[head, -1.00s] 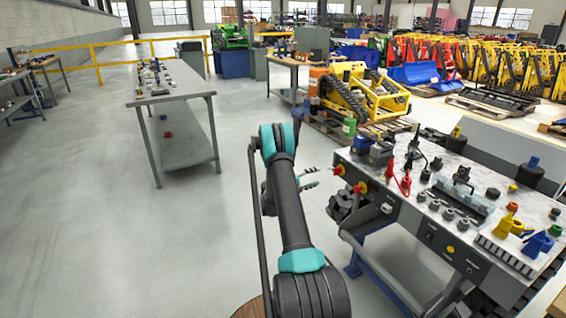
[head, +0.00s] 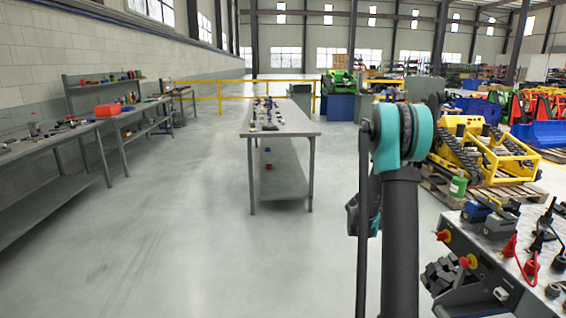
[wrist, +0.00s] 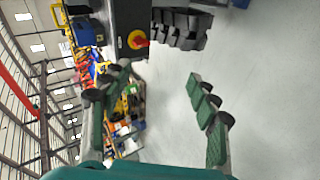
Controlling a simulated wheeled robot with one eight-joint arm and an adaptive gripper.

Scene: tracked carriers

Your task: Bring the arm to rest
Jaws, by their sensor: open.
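My arm (head: 400,235) rises in the right half of the head view, dark grey with a teal joint at its top. In the head view the arm hides the gripper fingers. In the wrist view my gripper (wrist: 160,76) is open, with its green, dark-padded fingers well apart. Nothing is between the fingers; bare pale floor shows behind the gap.
A long grey table (head: 297,125) stands ahead. Wall benches (head: 35,148) line the left. Open floor (head: 185,230) lies between. A yellow machine (head: 495,155) sits on a pallet at the right.

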